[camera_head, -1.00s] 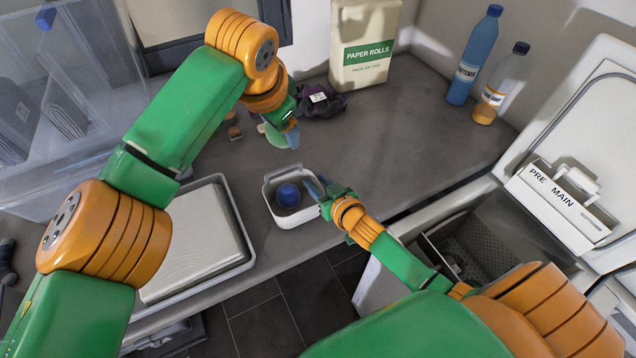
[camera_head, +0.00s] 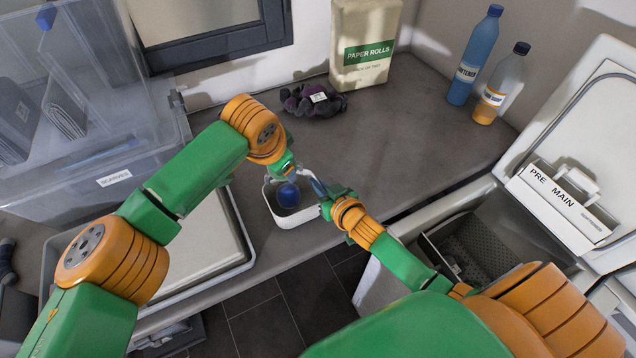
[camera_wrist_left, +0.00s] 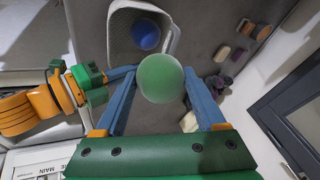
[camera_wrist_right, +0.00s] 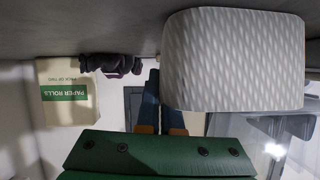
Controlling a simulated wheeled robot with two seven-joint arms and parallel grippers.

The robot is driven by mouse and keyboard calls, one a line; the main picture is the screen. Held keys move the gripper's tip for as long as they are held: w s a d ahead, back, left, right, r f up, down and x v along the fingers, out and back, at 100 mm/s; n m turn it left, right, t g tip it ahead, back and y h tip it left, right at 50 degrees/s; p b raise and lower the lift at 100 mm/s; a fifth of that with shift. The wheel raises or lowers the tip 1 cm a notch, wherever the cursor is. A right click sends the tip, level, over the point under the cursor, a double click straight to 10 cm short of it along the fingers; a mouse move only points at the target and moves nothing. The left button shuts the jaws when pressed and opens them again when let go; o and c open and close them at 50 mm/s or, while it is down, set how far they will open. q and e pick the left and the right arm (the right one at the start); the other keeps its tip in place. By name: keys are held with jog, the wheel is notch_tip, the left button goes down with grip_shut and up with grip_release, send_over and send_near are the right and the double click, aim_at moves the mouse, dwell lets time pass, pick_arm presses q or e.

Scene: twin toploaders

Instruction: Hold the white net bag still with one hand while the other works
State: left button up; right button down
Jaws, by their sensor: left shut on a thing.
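The white net bag (camera_head: 296,218) stands open on the counter with a blue ball (camera_head: 288,195) in it. It also shows in the left wrist view (camera_wrist_left: 171,43), and its patterned side fills much of the right wrist view (camera_wrist_right: 232,60). My right gripper (camera_head: 318,188) is at the bag's right rim, its fingers close together with the bag's wall between them; one finger is partly hidden by the bag. My left gripper (camera_head: 290,172) is shut on a green ball (camera_wrist_left: 160,78), just over the bag's back edge. The green ball is hidden in the head view.
A dark purple bundle (camera_head: 313,101) and a paper rolls pack (camera_head: 364,45) are at the back. Two bottles (camera_head: 474,55) stand back right. A clear bin (camera_head: 90,150) is at left. The counter right of the bundle is clear.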

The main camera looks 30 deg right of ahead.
pick_arm(q)
jog(key=shift+f, duration=0.65)
jog(key=o, duration=1.3)
jog(key=shift+r, duration=0.15)
jog(key=v, duration=1.1)
jog(key=shift+s+a+r, duration=0.15)
jog(key=shift+r, duration=0.15)
